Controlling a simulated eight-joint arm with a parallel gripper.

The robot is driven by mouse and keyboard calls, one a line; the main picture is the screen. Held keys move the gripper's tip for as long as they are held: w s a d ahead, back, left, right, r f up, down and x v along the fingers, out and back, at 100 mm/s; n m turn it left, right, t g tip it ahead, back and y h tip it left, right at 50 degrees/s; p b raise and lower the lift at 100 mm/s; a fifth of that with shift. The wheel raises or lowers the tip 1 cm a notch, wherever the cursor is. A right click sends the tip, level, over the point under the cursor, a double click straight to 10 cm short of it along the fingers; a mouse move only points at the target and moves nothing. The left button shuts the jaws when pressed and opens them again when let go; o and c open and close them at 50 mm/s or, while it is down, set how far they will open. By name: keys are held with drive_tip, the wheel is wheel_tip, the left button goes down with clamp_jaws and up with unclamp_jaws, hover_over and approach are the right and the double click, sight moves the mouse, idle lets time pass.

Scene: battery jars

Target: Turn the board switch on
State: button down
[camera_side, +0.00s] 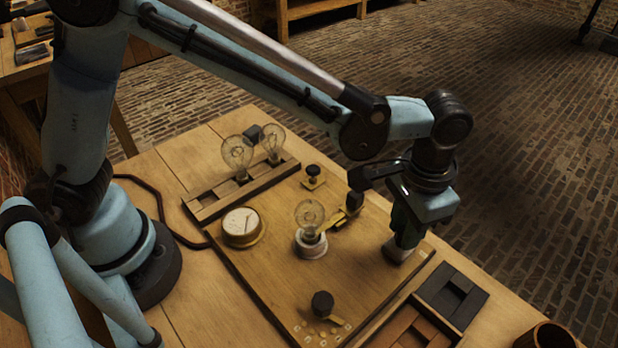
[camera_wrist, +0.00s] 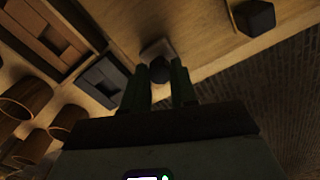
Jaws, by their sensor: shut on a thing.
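My gripper (camera_side: 403,243) points down at the right edge of the wooden board (camera_side: 285,275). Its fingers (camera_wrist: 168,82) are shut on a dark rounded knob (camera_wrist: 160,69), which shows between their tips in the wrist view. The knob stands on a pale square base (camera_side: 399,253), which also shows in the wrist view (camera_wrist: 155,48). The fingers hide most of the knob, and its on or off position cannot be told. A brass lever (camera_side: 340,219) with a black handle (camera_side: 355,201) lies just left of my gripper in the side view.
A bulb (camera_side: 309,214) stands in a white socket mid-board. A round dial (camera_side: 242,226), a black key (camera_side: 313,173), a front black knob (camera_side: 322,303) and two bulbs in a rack (camera_side: 240,192) are also there. Dark trays (camera_side: 452,294) and a brown jar (camera_side: 546,337) lie right.

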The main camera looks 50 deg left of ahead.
drive_tip(key=m, duration=0.4)
drive_tip(key=shift+m, duration=0.3)
drive_tip(key=m, duration=0.4)
drive_tip(key=shift+m, duration=0.4)
drive_tip(key=c, duration=0.9)
unclamp_jaws()
drive_tip(key=shift+r, duration=0.1)
wheel_tip(320, 180, up, 12)
